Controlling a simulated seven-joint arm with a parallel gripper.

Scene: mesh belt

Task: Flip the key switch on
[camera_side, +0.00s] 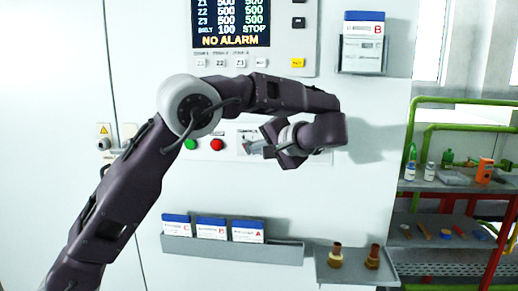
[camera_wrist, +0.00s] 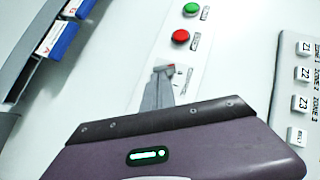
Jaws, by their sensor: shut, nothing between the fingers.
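The key switch is mostly hidden behind my fingers. A small grey and red part (camera_wrist: 170,67) that may belong to it shows at the fingertips in the wrist view. It sits on a white control strip (camera_wrist: 186,65) in line with a red button (camera_wrist: 180,37) and a green button (camera_wrist: 191,9). In the side view my gripper (camera_side: 252,147) is at the right part of this strip, right of the red button (camera_side: 217,144). In the wrist view my gripper (camera_wrist: 163,73) has its fingers together, with nothing held. I cannot tell the switch's position or whether the fingers touch it.
A display panel (camera_side: 311,40) reading NO ALARM is above my arm. A shelf with several labelled boxes (camera_side: 233,250) is below, beside a small shelf with two brass-coloured parts (camera_side: 336,257). A green and red rack (camera_side: 462,188) stands right.

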